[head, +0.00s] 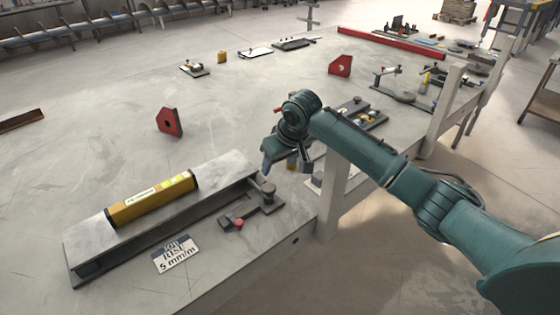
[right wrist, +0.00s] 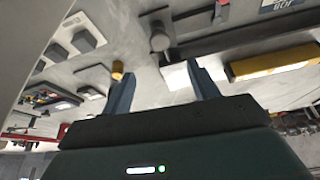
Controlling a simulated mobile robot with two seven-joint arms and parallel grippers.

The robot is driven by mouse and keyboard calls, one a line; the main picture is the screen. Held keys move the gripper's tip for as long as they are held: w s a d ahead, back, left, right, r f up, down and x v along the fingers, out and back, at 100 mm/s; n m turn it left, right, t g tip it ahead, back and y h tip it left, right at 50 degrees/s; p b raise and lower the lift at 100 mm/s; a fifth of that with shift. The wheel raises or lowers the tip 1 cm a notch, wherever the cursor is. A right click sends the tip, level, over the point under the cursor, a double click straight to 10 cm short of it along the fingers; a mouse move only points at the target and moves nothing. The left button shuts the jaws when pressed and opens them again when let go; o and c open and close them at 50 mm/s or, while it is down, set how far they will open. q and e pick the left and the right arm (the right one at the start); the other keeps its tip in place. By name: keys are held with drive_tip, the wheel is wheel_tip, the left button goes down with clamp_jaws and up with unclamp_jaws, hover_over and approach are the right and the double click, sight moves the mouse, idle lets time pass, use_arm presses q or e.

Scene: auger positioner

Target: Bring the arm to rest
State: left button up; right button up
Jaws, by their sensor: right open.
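My right arm (head: 365,150) reaches in from the right of the head view. Its gripper (head: 286,165) hangs over the table near the beam's right end, fingers down. In the right wrist view the two fingers (right wrist: 163,88) stand wide apart, with nothing held between them. A yellow level (head: 152,198) lies along the top of a grey steel beam (head: 215,177); the level also shows at the right of the right wrist view (right wrist: 275,64). My left gripper is not in view.
A dark clamp with a red knob (head: 250,208) sits beside the beam. A job card (head: 175,254) reads "RISE 5 mm/m". Red magnetic squares (head: 170,122) and (head: 340,66) stand on the large grey table (head: 110,90). Plates and fixtures (head: 360,112) lie beyond my gripper. The table's middle is largely clear.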

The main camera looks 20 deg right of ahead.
idle(0.4)
drive_tip(key=s+a+f+n+t+y, duration=0.1)
drive_tip(key=s+a+f+y, duration=0.1)
drive_tip(key=s+a+f, duration=0.4)
drive_tip(key=s+a+f+t+y, duration=0.1)
drive_tip(key=s+a+f, duration=0.3)
drive_tip(key=f, duration=0.5)
drive_tip(key=s+d+f+t, duration=0.2)
drive_tip(key=s, duration=0.8)
drive_tip(key=s+d+f+m+t+h, duration=0.1)
drive_tip(key=s+d+f+t, duration=0.1)
drive_tip(key=s, duration=0.7)
drive_tip(key=shift+s+d, duration=0.35)
drive_tip(key=shift+d, duration=0.1)
